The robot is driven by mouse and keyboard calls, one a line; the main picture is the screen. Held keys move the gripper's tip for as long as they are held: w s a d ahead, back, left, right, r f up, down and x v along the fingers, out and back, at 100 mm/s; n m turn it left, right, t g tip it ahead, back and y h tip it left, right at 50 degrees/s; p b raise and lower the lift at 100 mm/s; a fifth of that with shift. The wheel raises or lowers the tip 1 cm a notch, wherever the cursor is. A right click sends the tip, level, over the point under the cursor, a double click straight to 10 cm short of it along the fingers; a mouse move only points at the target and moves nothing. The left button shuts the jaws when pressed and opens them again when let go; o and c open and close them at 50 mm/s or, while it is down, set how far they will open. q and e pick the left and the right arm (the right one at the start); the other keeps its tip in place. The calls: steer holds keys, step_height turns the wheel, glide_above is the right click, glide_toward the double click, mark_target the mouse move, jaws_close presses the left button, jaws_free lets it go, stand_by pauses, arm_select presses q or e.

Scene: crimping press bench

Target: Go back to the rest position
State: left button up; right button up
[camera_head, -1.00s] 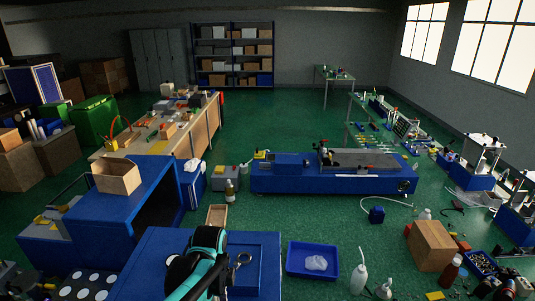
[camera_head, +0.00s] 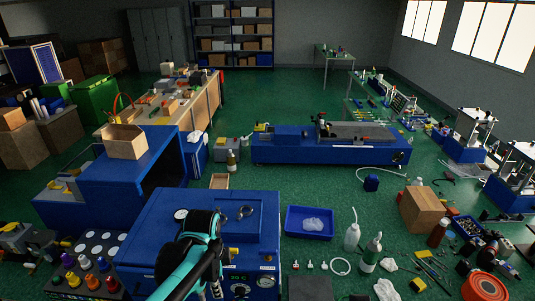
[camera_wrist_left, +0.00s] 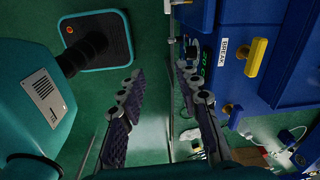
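A teal and black arm of mine (camera_head: 188,262) reaches in from the bottom of the head view, in front of the blue press machine (camera_head: 150,232). Its gripper end is mostly hidden there behind the arm. In the left wrist view my left gripper (camera_wrist_left: 160,78) is open, with its two dark padded fingers apart and nothing between them. Beyond the fingers is green floor. The blue machine front (camera_wrist_left: 265,50), with its green display and yellow handle, is close on the right of the fingers. My right gripper is not in view.
Coloured cones stand on a dark rack (camera_head: 60,268) at lower left. A long blue bench unit (camera_head: 280,150) stands behind.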

arm_select(q)
steer(key=s+a+f+n+t+b, duration=0.2)
steer(key=s+f+n+b, duration=0.3)
steer(key=f+n+b, duration=0.3)
steer(key=s+a+f+n+t+b, duration=0.2)
steer(key=s+f+n+t+b, duration=0.2)
steer(key=f+n+b, duration=0.4)
step_height(320, 180, down, 3)
steer(key=s+b, duration=0.1)
steer(key=b, duration=0.5)
steer(key=shift+s+n+b, duration=0.2)
steer(key=shift+n+b, duration=0.1)
steer(key=shift+b, duration=0.05)
steer(key=shift+a, duration=0.1)
